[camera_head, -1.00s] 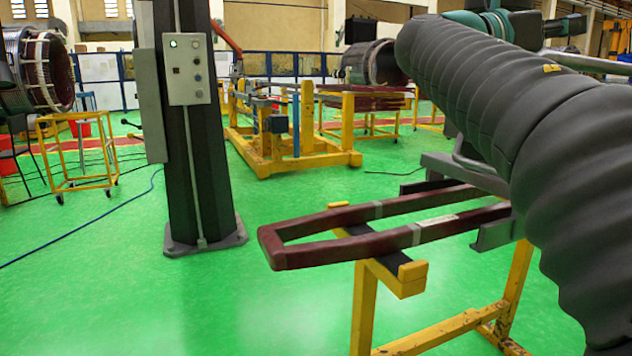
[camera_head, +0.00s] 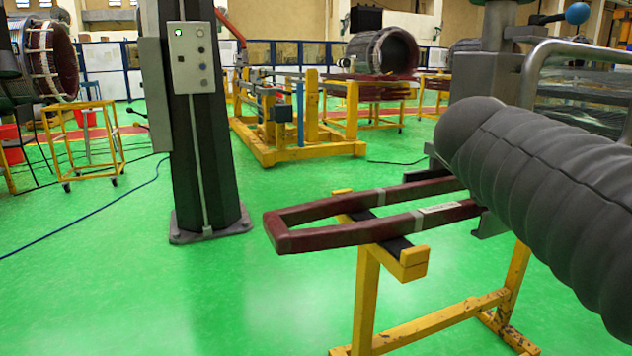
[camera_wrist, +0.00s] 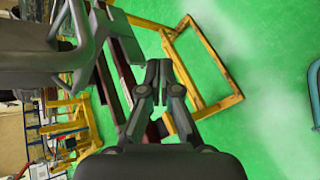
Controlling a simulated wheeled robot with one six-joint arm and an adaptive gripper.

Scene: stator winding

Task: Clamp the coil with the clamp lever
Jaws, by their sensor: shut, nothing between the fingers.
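The coil (camera_head: 345,235) is a long dark red loop with pale bands. It lies across a yellow stand (camera_head: 412,262), its rounded end towards the left. Its right end is hidden behind my dark grey sleeved arm. A lever with a blue ball knob (camera_head: 577,13) juts from the grey machine at the upper right; it looks like the clamp lever. My gripper is hidden in the head view. In the wrist view my gripper (camera_wrist: 158,66) is shut and empty, its fingertips together. The coil (camera_wrist: 122,80) shows left of the fingers there; contact is not visible.
A grey machine (camera_head: 490,60) with a bent tube rail (camera_head: 535,65) stands behind my arm. A dark pillar (camera_head: 203,140) with a control box (camera_head: 190,58) stands left. Yellow frames (camera_head: 300,140) and a stator are behind. Green floor is open at front left.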

